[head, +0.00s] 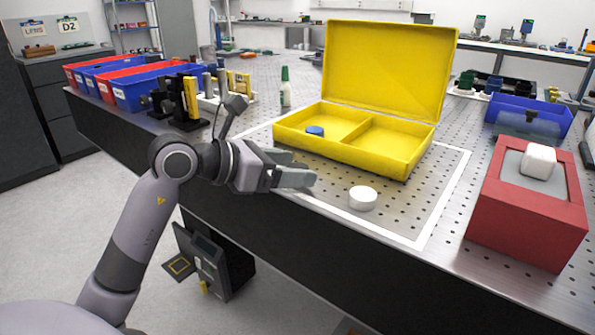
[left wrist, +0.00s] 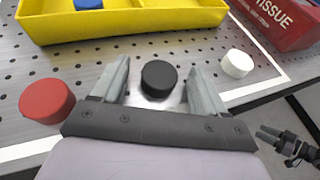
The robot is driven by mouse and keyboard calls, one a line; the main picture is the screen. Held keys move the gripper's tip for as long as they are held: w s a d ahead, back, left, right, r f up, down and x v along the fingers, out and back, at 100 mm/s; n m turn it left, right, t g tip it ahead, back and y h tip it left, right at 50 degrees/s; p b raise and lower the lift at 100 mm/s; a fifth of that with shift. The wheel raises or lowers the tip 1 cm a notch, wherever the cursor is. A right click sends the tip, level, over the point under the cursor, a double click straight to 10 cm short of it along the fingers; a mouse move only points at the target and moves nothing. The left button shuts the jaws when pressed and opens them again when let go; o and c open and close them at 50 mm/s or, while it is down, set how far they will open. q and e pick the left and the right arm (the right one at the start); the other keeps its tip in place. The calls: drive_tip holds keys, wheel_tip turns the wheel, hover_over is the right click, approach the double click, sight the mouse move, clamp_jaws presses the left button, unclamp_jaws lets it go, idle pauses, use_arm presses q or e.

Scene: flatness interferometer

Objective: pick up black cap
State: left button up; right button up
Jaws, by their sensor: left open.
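The black cap (left wrist: 158,79) stands on the perforated bench top in the left wrist view, between the fingers of my left gripper (left wrist: 157,85). The fingers are apart, with a gap visible on each side of the cap. In the head view my left gripper (head: 300,171) is low over the bench's front edge area and hides the black cap. A dark gripper, apparently my right one (left wrist: 268,134), shows at the lower right of the left wrist view, away from the cap; its jaw state is unclear.
A white cap (head: 362,198) stands right of my left gripper; a red cap (left wrist: 47,101) stands to its left in the wrist view. The open yellow box (head: 352,152), holding a blue cap (head: 315,131), is behind. A red tissue box (head: 528,229) stands at right.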

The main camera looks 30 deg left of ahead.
use_arm(q)
drive_tip(key=shift+d, duration=0.1)
drive_tip(key=shift+c, duration=0.3)
drive_tip(key=c, duration=1)
drive_tip(key=shift+c, duration=0.3)
wheel_tip(320, 180, up, 20)
drive_tip(key=p, duration=0.4)
